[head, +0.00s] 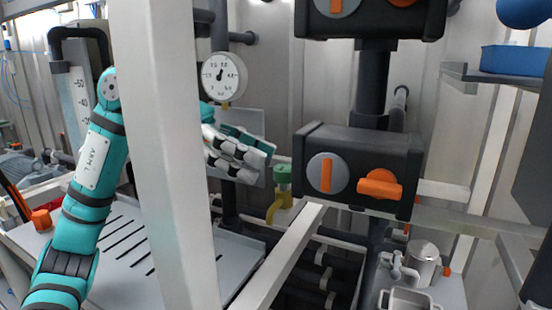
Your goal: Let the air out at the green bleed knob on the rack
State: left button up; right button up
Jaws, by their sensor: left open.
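The green bleed knob (283,174) sits on top of a small yellowish valve body (284,199) with a curved yellow spout, at the centre of the view, beside the dark actuator box. My left gripper (270,163) comes in from the left, behind a white upright post. Its fingers are open and point right, just left of and slightly above the green knob. They appear apart from the knob, though the depth between them is hard to judge. Nothing shows between the fingers. My right gripper is not in view.
A white rack post (168,150) crosses in front of my left arm. A pressure gauge (224,76) is above the gripper. A black actuator box (346,142) with orange handles stands right of the knob. Dark pipes, a slotted grey tray (135,250) and a metal mug (423,262) lie lower down.

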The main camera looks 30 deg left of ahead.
aim_at(278, 166)
pick_arm(q)
jog(key=x, duration=0.2)
jog(key=shift+d+f, duration=0.1)
jog(key=shift+d, duration=0.2)
jog(key=shift+w+d+f, duration=0.1)
jog(key=shift+d+f, duration=0.05)
jog(key=shift+d, duration=0.15)
jog(key=shift+d+f+p, duration=0.1)
jog(key=shift+d+p, duration=0.1)
jog(key=shift+p, duration=0.1)
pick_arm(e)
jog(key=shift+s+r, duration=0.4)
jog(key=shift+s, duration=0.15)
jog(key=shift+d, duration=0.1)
